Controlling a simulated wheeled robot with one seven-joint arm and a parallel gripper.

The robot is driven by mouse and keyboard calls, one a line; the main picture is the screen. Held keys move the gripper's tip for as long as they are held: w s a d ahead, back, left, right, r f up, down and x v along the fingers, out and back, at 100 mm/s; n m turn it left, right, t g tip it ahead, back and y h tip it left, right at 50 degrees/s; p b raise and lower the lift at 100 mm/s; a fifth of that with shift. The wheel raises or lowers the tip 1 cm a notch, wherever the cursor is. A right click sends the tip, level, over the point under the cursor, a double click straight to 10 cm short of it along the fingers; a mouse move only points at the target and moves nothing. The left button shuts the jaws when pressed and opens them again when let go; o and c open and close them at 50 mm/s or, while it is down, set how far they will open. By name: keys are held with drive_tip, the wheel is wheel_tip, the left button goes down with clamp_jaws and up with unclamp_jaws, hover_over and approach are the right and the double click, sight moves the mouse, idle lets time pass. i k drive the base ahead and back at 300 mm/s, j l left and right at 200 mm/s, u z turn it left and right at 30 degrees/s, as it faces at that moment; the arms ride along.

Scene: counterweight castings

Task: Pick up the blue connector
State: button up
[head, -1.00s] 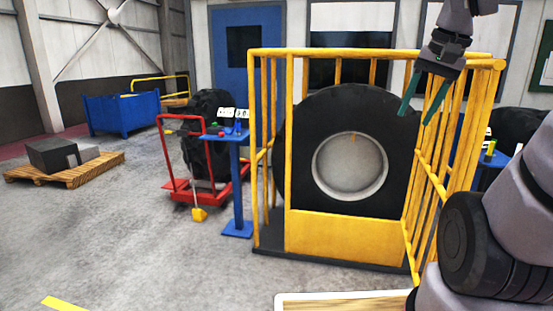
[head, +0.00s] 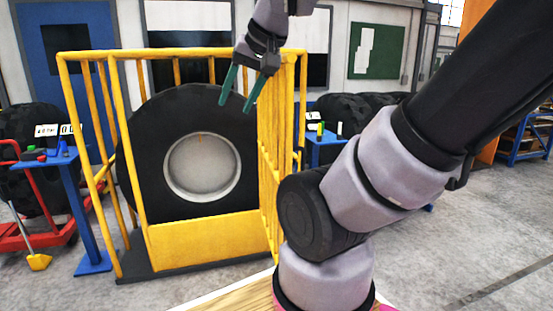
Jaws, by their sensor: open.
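A small blue piece (head: 64,149), which may be the blue connector, stands on the blue stand (head: 78,200) at the left in the head view. It is too small to make out its shape. My gripper (head: 235,95) is up at the top centre with its two green fingers apart and nothing between them. It shows in front of the yellow cage and the big tyre, well to the right of the left stand.
A yellow cage (head: 205,244) holds a big tyre (head: 205,108). A second blue stand (head: 325,150) at the right bears small yellow-green and white pieces. A red trolley (head: 28,220) stands at far left. Grey floor is open at the lower right.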

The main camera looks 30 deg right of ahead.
sight(63, 143)
drive_tip(key=l, duration=2.35)
drive_tip(key=j, duration=0.65)
drive_tip(key=j+u, duration=0.1)
drive_tip(key=j, duration=0.35)
drive_tip(key=i+j, duration=0.15)
drive_tip(key=j, duration=0.35)
drive_tip(key=i+j+u, duration=0.15)
drive_tip(key=j, duration=0.75)
drive_tip(key=i+j+u, duration=0.1)
drive_tip(key=i+j, duration=0.15)
drive_tip(key=i, duration=0.15)
drive_tip(key=i+j+u, duration=0.15)
drive_tip(key=i, duration=0.3)
drive_tip(key=i+l+z, duration=0.2)
drive_tip(key=i, duration=0.35)
drive_tip(key=z, duration=0.95)
